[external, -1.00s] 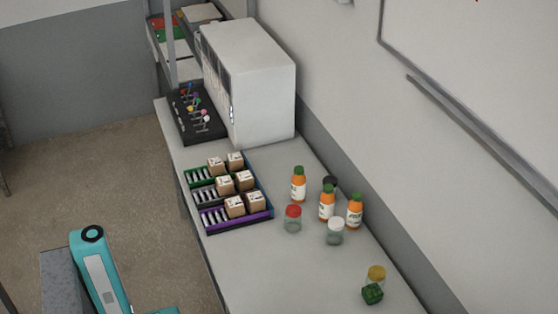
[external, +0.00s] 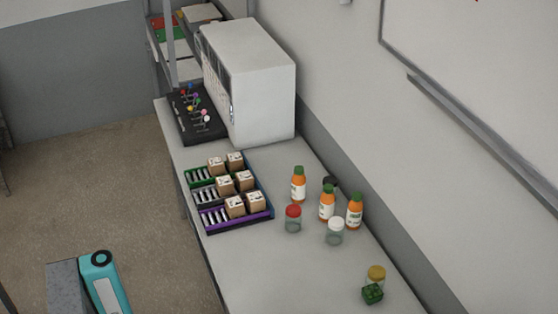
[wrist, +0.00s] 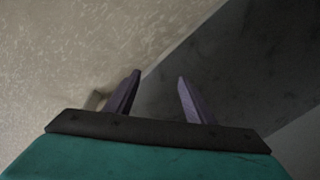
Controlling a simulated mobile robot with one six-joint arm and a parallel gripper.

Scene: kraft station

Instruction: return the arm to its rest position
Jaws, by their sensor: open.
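My gripper (wrist: 160,88) shows in the wrist view with its two dark fingers spread apart and nothing between them. It points at a speckled light floor on the left and a dark grey surface on the right. In the external view only part of my teal arm (external: 104,285) shows, low at the bottom left beside the counter. My gripper is outside the external view.
A white cabinet (external: 265,85) stands at the back. The floor (external: 110,190) left of the counter is clear.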

